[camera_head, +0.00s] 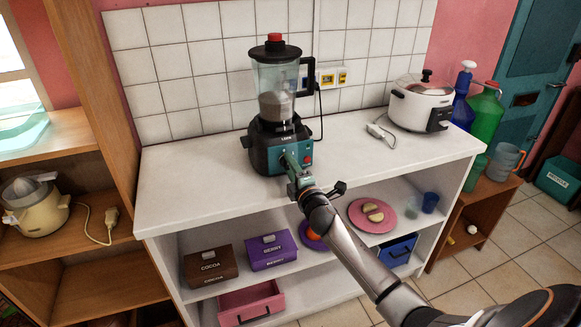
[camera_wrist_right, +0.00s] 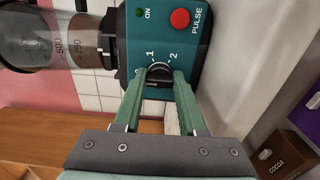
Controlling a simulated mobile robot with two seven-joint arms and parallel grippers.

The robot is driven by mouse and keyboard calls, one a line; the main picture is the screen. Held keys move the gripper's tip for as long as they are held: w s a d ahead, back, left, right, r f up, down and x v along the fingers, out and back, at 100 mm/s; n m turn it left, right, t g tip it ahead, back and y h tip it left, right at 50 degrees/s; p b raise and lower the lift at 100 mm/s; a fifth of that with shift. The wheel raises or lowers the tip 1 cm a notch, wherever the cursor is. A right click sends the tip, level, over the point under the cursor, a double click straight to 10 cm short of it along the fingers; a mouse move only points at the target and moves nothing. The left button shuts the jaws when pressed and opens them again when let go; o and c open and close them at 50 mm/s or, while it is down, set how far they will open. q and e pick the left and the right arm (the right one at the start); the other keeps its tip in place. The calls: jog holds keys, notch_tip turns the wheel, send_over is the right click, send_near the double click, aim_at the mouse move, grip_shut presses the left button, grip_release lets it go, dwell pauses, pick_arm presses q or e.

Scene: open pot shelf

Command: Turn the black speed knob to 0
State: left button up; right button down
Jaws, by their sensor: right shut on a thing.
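A blender with a dark lid and red cap stands on the white counter in the head view, its clear jar (camera_head: 275,80) part-filled with something greyish. Its base (camera_head: 262,150) has a teal front panel. My right gripper (camera_head: 291,160) reaches this panel from the front. In the right wrist view the two green fingers (camera_wrist_right: 159,80) are shut on the black speed knob (camera_wrist_right: 159,70), one on each side. My left gripper is not in view.
A red PULSE button (camera_wrist_right: 180,18) and a green ON light (camera_wrist_right: 140,12) sit close to the knob. A white rice cooker (camera_head: 420,104) stands at the counter's right. The counter's left is clear. The shelf below holds a cocoa box (camera_head: 210,266) and a pink plate (camera_head: 366,224).

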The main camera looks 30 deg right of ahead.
dwell(0.4)
jog(key=shift+c, duration=2.3)
grip_release()
jog(key=shift+s, duration=0.1)
jog(key=v, duration=1.2)
jog(key=shift+s, duration=0.2)
jog(key=s+a+f+m+g+y+p, duration=0.6)
jog(key=s+a+f+m, duration=0.7)
jog(key=s+a+f, duration=0.6)
jog(key=s+a+g, duration=0.1)
jog(key=s+g, duration=0.1)
jog(key=s, duration=0.1)
jog(key=shift+s, duration=0.35)
